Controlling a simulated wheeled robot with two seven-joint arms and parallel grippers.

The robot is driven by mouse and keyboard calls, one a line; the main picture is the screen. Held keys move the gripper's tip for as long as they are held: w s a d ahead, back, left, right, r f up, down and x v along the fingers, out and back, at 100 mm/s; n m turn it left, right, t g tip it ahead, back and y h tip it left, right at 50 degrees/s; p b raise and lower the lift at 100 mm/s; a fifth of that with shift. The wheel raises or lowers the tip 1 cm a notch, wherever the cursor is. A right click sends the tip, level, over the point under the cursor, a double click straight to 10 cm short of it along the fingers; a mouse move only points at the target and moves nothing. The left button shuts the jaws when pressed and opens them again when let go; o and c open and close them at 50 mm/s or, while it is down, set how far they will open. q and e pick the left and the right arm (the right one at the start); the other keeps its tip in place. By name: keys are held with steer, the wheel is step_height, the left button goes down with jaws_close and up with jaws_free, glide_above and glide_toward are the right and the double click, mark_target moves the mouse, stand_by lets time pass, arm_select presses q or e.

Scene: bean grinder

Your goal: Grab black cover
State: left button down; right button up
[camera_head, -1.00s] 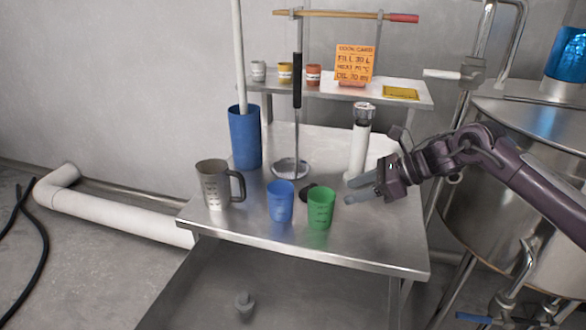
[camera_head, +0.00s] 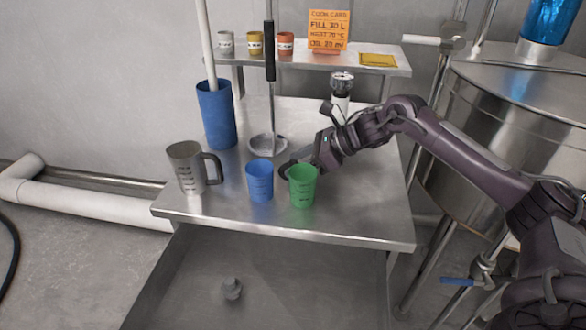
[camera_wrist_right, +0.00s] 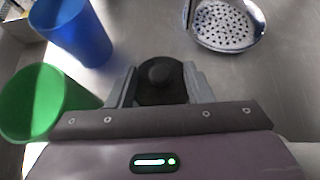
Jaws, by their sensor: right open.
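The black cover (camera_wrist_right: 160,80) is a round black disc with a knob on top, lying on the metal table. In the wrist view it lies between the two fingers of my right gripper (camera_wrist_right: 160,88), which is open around it. In the head view the cover (camera_head: 288,169) is mostly hidden behind the green cup and my right gripper (camera_head: 302,167). Whether the fingers touch the cover I cannot tell. My left gripper is not in view.
The green cup (camera_head: 303,188) and blue cup (camera_head: 260,182) stand close in front. A steel jug (camera_head: 186,168), a tall blue container (camera_head: 216,120) and a perforated ladle (camera_head: 268,145) are nearby. The grinder (camera_head: 341,84) stands behind my right arm. The table's right front is clear.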

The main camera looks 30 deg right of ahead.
steer(key=shift+c, duration=0.3)
jaws_close()
steer(key=shift+r, duration=0.1)
